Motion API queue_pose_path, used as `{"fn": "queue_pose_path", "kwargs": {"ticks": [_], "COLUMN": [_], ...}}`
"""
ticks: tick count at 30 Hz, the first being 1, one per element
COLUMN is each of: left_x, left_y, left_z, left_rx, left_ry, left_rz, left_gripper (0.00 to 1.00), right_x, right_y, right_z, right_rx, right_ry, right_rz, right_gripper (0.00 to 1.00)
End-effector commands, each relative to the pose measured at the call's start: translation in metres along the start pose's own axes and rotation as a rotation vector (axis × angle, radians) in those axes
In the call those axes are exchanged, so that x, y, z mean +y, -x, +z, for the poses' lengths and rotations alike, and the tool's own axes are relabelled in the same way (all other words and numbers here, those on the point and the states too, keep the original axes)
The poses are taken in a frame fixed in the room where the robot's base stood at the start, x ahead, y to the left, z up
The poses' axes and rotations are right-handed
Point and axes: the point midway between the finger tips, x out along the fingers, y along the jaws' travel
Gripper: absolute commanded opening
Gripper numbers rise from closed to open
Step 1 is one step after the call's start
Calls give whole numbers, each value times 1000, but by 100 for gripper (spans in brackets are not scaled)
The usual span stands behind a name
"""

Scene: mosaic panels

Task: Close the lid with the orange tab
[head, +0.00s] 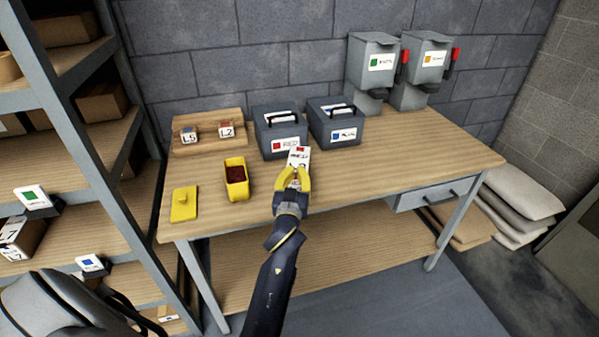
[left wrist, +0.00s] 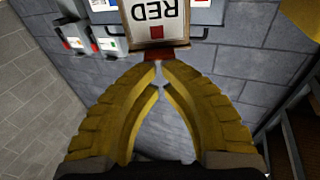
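My left gripper (head: 290,178) is over the front middle of the bench. It is shut on a white card (head: 299,157) with a red square. In the left wrist view the fingertips (left wrist: 160,64) close on the red lower edge of this card (left wrist: 158,14), which reads RED upside down. Two grey bins with sloped tops stand at the back right; the left one (head: 373,62) has a green-square label, the right one (head: 425,68) an orange-square label. Each has a red piece at its right side. I cannot make out an orange tab on either. My right gripper is not in view.
Two dark handled boxes, RED (head: 283,134) and a blue-marked one (head: 335,123), stand behind the card. A yellow tub (head: 236,180) with dark red contents and a yellow lid (head: 184,204) lie left. The bench's right part (head: 420,155) is clear. Shelves (head: 60,160) flank the left.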

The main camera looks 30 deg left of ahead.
Motion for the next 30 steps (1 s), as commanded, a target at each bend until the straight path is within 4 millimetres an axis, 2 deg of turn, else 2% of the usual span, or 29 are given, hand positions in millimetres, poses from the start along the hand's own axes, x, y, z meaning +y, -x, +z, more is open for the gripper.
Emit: {"fn": "queue_pose_path", "kwargs": {"ticks": [10, 14, 30], "left_x": [0, 0, 0], "left_y": [0, -1, -8], "left_z": [0, -7, -83], "left_rx": [0, 3, 3], "left_ry": [0, 1, 2], "left_rz": [0, 0, 0], "left_gripper": [0, 0, 0], "right_x": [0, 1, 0], "right_y": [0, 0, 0], "right_z": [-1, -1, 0], "right_rx": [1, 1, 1], "right_ry": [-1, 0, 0], "right_rz": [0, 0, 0], "right_gripper": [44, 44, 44]}}
